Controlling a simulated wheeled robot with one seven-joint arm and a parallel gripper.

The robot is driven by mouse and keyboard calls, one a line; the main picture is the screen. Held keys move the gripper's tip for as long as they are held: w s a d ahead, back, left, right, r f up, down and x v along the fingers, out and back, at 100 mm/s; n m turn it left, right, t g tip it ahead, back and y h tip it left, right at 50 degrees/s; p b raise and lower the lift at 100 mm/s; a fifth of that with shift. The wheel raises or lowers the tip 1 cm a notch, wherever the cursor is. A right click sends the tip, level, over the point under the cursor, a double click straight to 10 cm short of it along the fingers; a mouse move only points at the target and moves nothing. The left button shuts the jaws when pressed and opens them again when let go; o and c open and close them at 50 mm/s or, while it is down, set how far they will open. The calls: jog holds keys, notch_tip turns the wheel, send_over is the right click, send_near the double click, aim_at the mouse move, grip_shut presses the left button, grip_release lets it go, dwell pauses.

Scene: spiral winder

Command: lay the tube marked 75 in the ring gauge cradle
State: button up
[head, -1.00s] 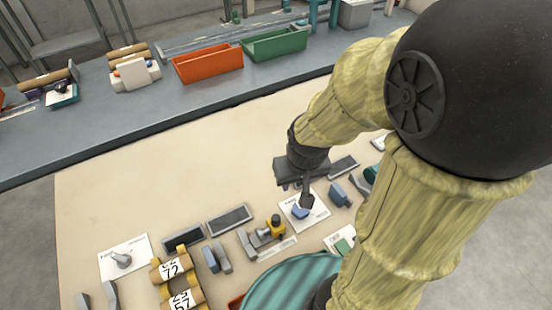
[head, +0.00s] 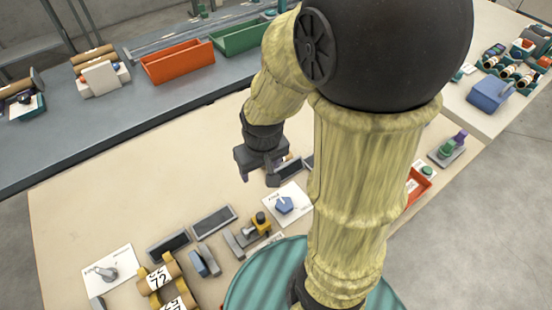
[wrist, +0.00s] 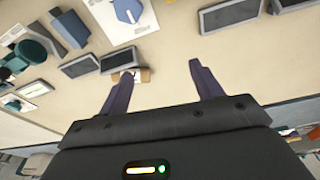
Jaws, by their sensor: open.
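My gripper (head: 258,178) is open and empty above the far part of the beige table; its two spread fingers also show in the wrist view (wrist: 160,85). A small brown and white piece (wrist: 145,74) shows beside the left finger there, partly hidden; I cannot tell whether it is a tube. In the head view, cardboard tubes lie at the lower left, far from my gripper. One label reads 72 (head: 160,277); another, cut by the frame edge, seems to read 57 (head: 174,305). I cannot make out a tube marked 75 or surely pick out the ring gauge cradle.
Orange (head: 178,62) and green (head: 240,36) bins stand on the back bench.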

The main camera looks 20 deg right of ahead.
jog(key=w+a+f+n+g+h+p, duration=0.1)
jog(key=w+a+n+g+h+p, duration=0.1)
jog(key=w+n+h+p, duration=0.2)
jog(key=w+a+f+n+g+h+p, duration=0.1)
jog(key=w+n+h+p, duration=0.3)
jog(key=w+n, duration=0.6)
jog(key=shift+w+a+f+n+g+h, duration=0.15)
jog(key=shift+a+f+n+g+h, duration=0.25)
jog(key=shift+a+n, duration=0.1)
jog(key=shift+d, duration=0.1)
jog(key=p+x, duration=0.3)
jog(key=x, duration=0.9)
jog(key=shift+f, duration=0.1)
jog(key=p+x, duration=0.2)
jog(key=x, duration=0.2)
jog(key=shift+s+d, duration=0.2)
jog(key=shift+d, duration=0.05)
jog(key=shift+d+f, duration=0.2)
jog(key=shift+f, duration=0.2)
